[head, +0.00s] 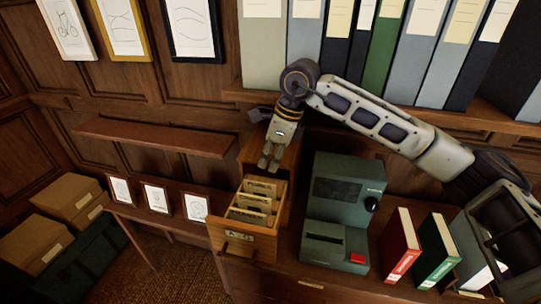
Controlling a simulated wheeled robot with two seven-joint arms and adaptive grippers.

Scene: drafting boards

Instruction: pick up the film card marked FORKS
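A small wooden card drawer (243,243) stands pulled out, with a label on its front that seems to read A–G. Several tan cards (254,203) with printed headings stand in a row inside it. The headings are too small to read, so I cannot tell which card is marked FORKS. My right gripper (269,166) points down just above the back end of the drawer, behind the cards. Its fingers look close together with no card visible between them, but I cannot tell whether they are open or shut. My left gripper is not in view.
A green machine (340,205) with a dark screen and a red button stands right of the drawer. Red (399,245) and green (438,250) books stand farther right. A shelf of binders (383,50) is above. Small framed pictures (156,198) and boxes (66,195) are at left.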

